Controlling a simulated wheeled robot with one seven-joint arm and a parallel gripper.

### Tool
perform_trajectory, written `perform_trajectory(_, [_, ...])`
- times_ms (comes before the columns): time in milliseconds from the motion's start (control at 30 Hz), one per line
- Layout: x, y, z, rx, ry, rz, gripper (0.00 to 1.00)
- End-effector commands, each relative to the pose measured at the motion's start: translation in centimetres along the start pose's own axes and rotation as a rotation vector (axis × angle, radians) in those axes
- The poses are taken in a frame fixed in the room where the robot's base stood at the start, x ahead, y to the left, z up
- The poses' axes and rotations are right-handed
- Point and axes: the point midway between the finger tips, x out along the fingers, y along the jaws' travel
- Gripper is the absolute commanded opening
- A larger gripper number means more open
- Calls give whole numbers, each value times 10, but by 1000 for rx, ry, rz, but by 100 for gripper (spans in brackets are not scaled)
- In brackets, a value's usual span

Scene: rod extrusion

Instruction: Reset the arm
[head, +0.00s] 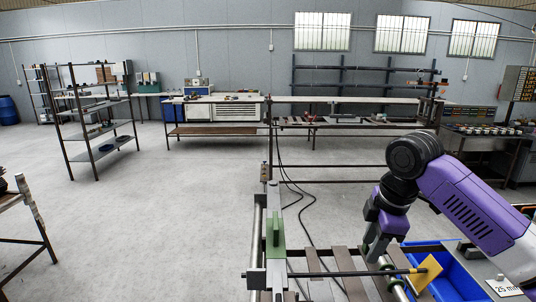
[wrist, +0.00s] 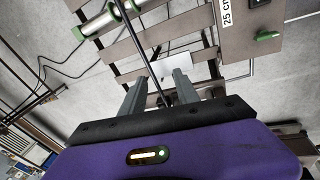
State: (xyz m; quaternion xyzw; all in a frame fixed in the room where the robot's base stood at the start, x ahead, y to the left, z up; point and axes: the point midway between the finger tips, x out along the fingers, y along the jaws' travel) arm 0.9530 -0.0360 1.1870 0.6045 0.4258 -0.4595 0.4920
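My purple arm comes in from the right in the head view, with my gripper (head: 374,258) pointing down over the slatted bench. In the wrist view my gripper (wrist: 160,77) has its two grey fingers apart. A thin dark rod (head: 345,273) lies across the slats and ends near a yellow plate (head: 428,272). The rod (wrist: 138,50) also shows in the wrist view, running into the gap between the fingers. No contact between fingers and rod is visible. Whether the rod lies below the fingertips or between them is hard to tell.
A green clamp block (head: 275,232) sits on the rail to the left. Shelving (head: 95,120) and benches stand farther back. The grey floor at left is largely clear.

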Motion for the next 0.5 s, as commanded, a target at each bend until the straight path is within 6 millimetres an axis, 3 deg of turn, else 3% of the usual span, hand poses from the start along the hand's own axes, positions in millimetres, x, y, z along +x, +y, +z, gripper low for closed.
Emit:
perform_trajectory(200, [-11,36,-33,83,127,197,37])
perform_trajectory(500, [-9,58,-107,255,479,445,37])
